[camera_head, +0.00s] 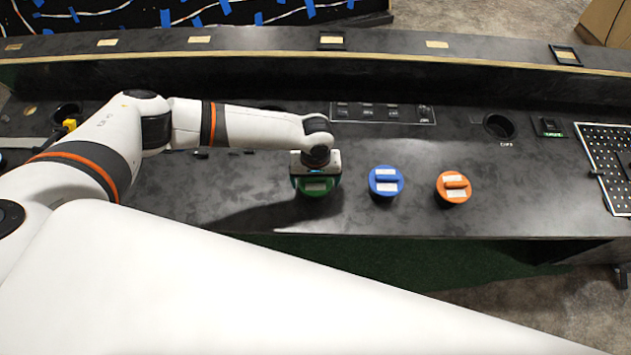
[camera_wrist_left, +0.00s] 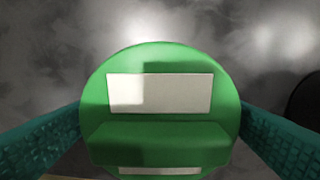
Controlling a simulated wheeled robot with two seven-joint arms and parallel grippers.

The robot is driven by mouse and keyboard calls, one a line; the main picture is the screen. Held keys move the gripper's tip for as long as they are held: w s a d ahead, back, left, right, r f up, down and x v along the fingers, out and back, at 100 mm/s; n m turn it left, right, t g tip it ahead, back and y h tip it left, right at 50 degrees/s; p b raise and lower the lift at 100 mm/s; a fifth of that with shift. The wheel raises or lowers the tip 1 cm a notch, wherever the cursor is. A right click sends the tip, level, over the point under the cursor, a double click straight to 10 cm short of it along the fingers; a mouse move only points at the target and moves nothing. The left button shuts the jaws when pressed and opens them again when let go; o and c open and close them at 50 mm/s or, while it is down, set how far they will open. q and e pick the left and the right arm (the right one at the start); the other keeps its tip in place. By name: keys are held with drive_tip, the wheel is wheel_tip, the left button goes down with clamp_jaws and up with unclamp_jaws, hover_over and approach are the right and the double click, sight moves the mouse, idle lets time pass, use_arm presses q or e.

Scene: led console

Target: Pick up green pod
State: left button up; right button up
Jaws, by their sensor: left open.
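The green pod (camera_head: 316,187) stands on the dark console, under my left gripper (camera_head: 316,172), which hides its upper part in the head view. In the left wrist view the round green pod (camera_wrist_left: 160,112) fills the middle, with white labels and a raised bar across its top. The teal fingers of my left gripper (camera_wrist_left: 160,125) are open, one on each side of the pod. They are close to its edges; whether they touch it I cannot tell. My right gripper is not in view.
A blue pod (camera_head: 386,182) and an orange pod (camera_head: 453,187) stand to the right of the green one. The console (camera_head: 250,212) has a raised back ledge, a round hole (camera_head: 499,126) and a perforated panel (camera_head: 606,150) at the right. My white arm link covers the lower left foreground.

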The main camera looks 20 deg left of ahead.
use_arm(q)
drive_tip(key=shift+c, duration=0.3)
drive_tip(key=c, duration=0.6)
drive_tip(key=shift+r, duration=0.1)
